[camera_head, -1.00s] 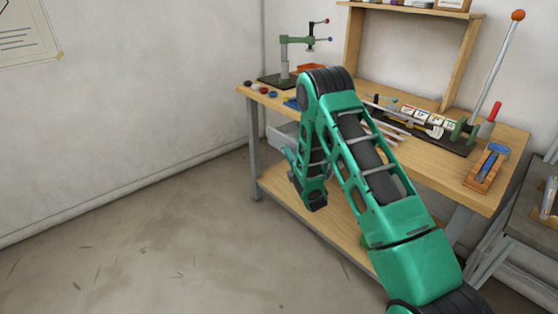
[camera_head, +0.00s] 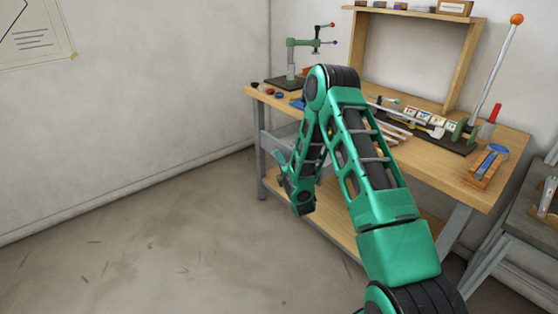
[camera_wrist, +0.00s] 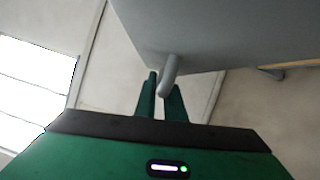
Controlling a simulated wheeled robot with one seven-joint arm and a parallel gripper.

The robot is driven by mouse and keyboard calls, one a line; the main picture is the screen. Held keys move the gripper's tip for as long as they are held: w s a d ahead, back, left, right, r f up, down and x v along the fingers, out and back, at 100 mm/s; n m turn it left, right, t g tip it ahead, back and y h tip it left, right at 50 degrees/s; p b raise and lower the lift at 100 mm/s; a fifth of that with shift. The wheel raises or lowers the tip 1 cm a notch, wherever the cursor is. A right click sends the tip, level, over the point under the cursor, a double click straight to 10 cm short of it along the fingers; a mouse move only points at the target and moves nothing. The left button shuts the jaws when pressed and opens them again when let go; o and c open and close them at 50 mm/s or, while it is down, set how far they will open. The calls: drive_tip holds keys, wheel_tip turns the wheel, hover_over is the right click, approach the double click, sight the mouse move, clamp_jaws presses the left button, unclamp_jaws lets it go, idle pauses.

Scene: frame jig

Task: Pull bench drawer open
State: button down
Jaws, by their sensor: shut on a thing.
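The bench drawer (camera_wrist: 230,30) fills the upper right of the wrist view as a smooth grey surface. Its grey bar handle (camera_wrist: 169,76) sits between the two green fingers of my gripper (camera_wrist: 163,95), which is shut on it. In the head view the drawer (camera_head: 283,145) shows as a pale grey piece under the left part of the wooden bench (camera_head: 460,170). My green arm covers much of it there. My gripper is mostly hidden behind my forearm at the left, so how far the drawer stands out is hard to tell.
The bench top carries a green press (camera_head: 291,60), a lever tool with an orange knob (camera_head: 516,19) and a wooden block with a blue part (camera_head: 486,166). A grey side table (camera_head: 520,215) stands at the right. The floor (camera_head: 150,240) on the left is clear.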

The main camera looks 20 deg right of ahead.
drive_tip(key=c, duration=1.8)
unclamp_jaws()
drive_tip(key=shift+a+f, duration=0.1)
drive_tip(key=shift+f, duration=0.1)
drive_tip(key=shift+c, duration=0.2)
drive_tip(key=shift+r, duration=0.1)
drive_tip(key=s+a, duration=0.1)
drive_tip(key=s, duration=0.9)
drive_tip(key=shift+s+f, duration=0.3)
drive_tip(key=shift+f, duration=0.15)
drive_tip(key=shift+a, duration=0.1)
